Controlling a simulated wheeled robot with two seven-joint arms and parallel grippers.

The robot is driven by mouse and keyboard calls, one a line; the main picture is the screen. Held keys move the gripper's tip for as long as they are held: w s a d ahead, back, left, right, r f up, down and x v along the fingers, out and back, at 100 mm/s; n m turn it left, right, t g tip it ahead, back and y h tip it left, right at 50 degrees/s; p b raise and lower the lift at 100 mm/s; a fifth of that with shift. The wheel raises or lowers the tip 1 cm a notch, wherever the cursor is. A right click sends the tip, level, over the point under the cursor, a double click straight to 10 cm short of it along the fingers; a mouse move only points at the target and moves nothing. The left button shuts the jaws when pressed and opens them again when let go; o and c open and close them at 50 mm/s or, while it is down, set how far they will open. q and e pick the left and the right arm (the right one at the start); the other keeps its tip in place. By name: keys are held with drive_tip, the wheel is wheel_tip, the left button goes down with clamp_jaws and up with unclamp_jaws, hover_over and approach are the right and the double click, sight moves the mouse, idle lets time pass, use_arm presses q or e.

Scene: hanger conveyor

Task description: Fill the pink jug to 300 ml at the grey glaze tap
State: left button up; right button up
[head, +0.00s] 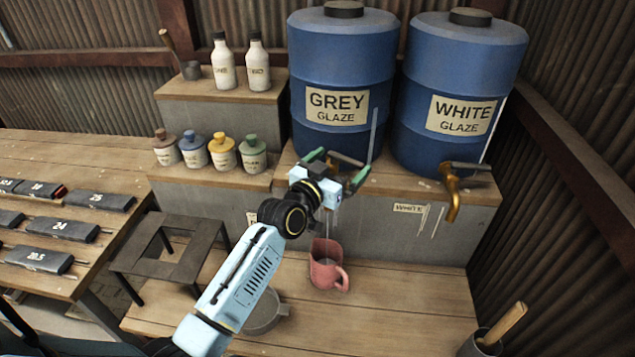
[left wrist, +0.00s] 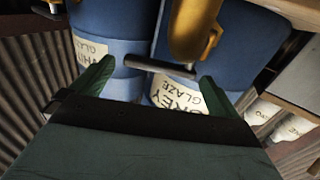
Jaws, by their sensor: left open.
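The pink jug (head: 322,272) stands upright on the lower wooden shelf, below the grey glaze barrel (head: 343,60). Its handle points right. The level inside cannot be read. My left gripper (head: 337,168) is open in front of that barrel, at the grey glaze tap, and covers most of it in the head view. In the left wrist view, the tap's dark bar handle (left wrist: 160,67) lies across the gap between the fingers of my left gripper (left wrist: 157,74), with the gold tap body (left wrist: 193,28) beyond. I cannot tell whether the fingers touch the handle. My right gripper is out of view.
The white glaze barrel (head: 460,95) and its gold tap (head: 453,195) stand to the right. A grey pan (head: 265,318) sits left of the jug, partly behind my arm. A dark stool (head: 172,255) stands further left.

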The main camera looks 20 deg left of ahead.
use_arm(q)
drive_tip(key=s+a, duration=0.2)
drive_tip(key=s, duration=0.8)
idle(0.8)
